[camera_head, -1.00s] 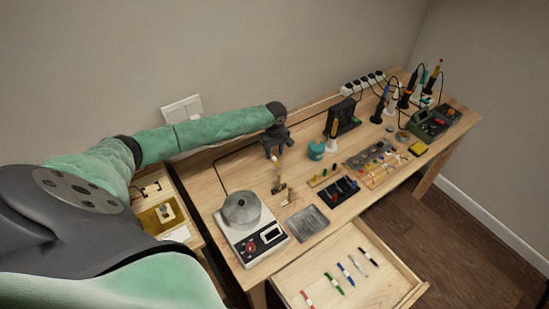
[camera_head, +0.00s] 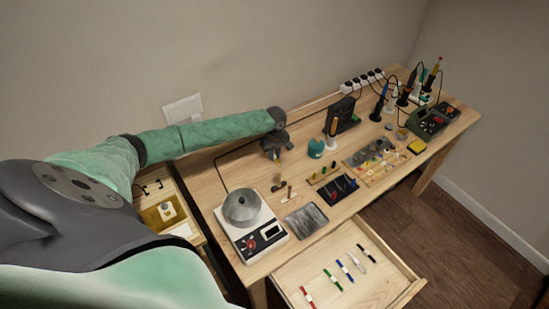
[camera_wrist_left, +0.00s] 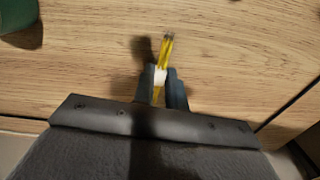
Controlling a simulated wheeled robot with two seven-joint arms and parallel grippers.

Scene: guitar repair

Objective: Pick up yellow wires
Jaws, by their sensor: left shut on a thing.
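The yellow wires (camera_wrist_left: 167,46) are a thin bundle with a pale band (camera_wrist_left: 160,76) around it. They show in the left wrist view, between the fingers of my left gripper (camera_wrist_left: 164,88). The gripper is shut on them, and their far end sticks out past the fingertips over the wooden tabletop. In the head view my left gripper (camera_head: 274,152) is over the back left part of the workbench, behind the scale. The wires are too small there to make out clearly. My right gripper is in neither view.
A scale (camera_head: 251,238) with a grey pot stands at the front left of the workbench. Small tools (camera_head: 286,190) and a metal tray (camera_head: 306,221) lie nearby. A teal holder (camera_head: 316,148) stands to the gripper's right. An open drawer (camera_head: 315,267) holds several pens.

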